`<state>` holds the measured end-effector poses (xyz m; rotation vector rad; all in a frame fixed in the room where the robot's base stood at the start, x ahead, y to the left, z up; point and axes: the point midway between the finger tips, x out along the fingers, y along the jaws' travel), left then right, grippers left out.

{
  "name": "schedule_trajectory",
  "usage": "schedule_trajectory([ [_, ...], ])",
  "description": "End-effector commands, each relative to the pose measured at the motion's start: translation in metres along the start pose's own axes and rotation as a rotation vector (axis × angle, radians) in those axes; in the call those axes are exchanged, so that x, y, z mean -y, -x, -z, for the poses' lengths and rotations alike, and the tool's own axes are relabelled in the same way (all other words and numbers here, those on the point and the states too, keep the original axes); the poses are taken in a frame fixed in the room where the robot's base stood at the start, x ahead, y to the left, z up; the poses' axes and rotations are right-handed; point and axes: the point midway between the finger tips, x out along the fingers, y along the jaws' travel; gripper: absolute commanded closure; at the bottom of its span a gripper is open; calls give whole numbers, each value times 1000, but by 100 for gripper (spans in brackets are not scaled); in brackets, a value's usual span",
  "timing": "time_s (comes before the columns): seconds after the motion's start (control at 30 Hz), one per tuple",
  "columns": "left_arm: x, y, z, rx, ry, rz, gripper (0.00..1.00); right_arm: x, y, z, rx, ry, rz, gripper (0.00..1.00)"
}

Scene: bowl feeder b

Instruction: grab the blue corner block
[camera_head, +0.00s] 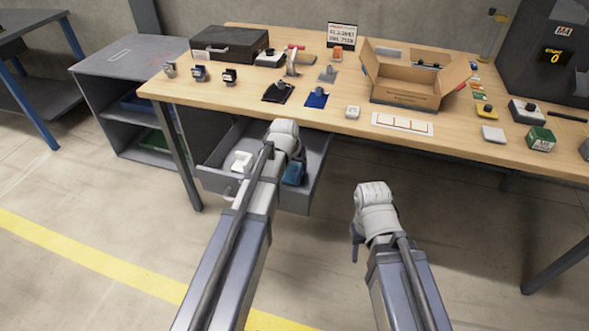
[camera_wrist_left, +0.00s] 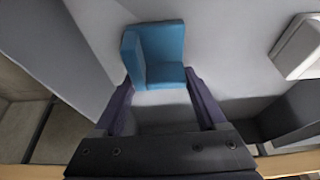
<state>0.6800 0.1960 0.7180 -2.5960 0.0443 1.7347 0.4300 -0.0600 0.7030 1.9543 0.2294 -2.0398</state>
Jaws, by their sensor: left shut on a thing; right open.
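The blue corner block (camera_head: 293,174) is in the open grey drawer under the workbench, at the drawer's right side. In the left wrist view the block (camera_wrist_left: 160,48) shows its two walls meeting at a corner. My left gripper (camera_wrist_left: 160,80) is shut on the block's near end, a fingertip on each side. In the head view my left gripper is mostly hidden by my wrist. My right gripper (camera_head: 355,243) is open and empty in front of the bench, and only a dark part of it shows.
A white part (camera_head: 242,160) lies in the drawer (camera_head: 216,180) left of the block; a white part also shows in the wrist view (camera_wrist_left: 299,46). The drawer walls and the bench top (camera_head: 340,122) edge are close. An open cardboard box (camera_head: 405,93) stands on the bench.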

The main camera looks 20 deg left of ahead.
Motion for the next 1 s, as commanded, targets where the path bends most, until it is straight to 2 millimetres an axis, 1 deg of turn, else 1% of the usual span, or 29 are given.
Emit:
schedule_trajectory([
  [0.17, 0, 10, 4, 0, 0, 0, 79, -1, 11, -1, 0, 0, 0, 50],
  [0.27, 0, 20, 8, 0, 0, 0, 79, -2, 21, -1, 0, 0, 0, 50],
  [0.7, 0, 81, 34, 0, 0, 0, 79, -8, 87, -5, 0, 0, 0, 50],
  [0.83, 0, 91, 38, 0, 0, 0, 79, -9, 98, -6, 0, -1, 0, 50],
  [1.0, 0, 93, 38, 0, 0, 0, 79, -10, 100, -6, 0, -1, 0, 50],
])
